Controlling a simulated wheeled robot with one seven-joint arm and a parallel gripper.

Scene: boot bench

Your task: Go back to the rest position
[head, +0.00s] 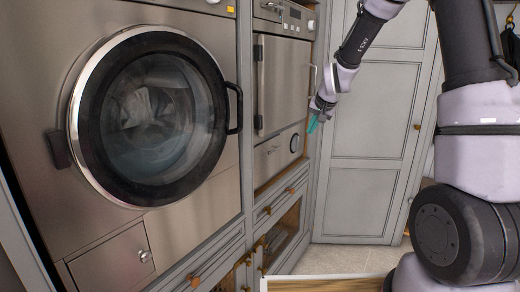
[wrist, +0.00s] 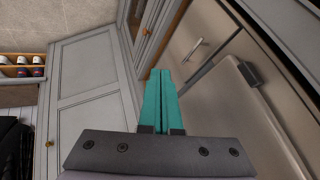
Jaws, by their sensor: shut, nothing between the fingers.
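My gripper (head: 313,124) has teal fingers and hangs in the air in front of the steel appliance at the centre of the head view. In the wrist view my gripper (wrist: 160,72) shows its two teal fingers side by side, pressed together with nothing between them. The fingertips appear apart from the cabinet fronts. My arm reaches in from the upper right of the head view.
A front-loading washer (head: 150,115) with cloth inside its round door fills the left. A steel appliance (head: 283,85) stands beside it, above drawers (head: 280,205). A grey panelled door (head: 365,130) is behind my gripper. Tiled floor (head: 345,258) lies below.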

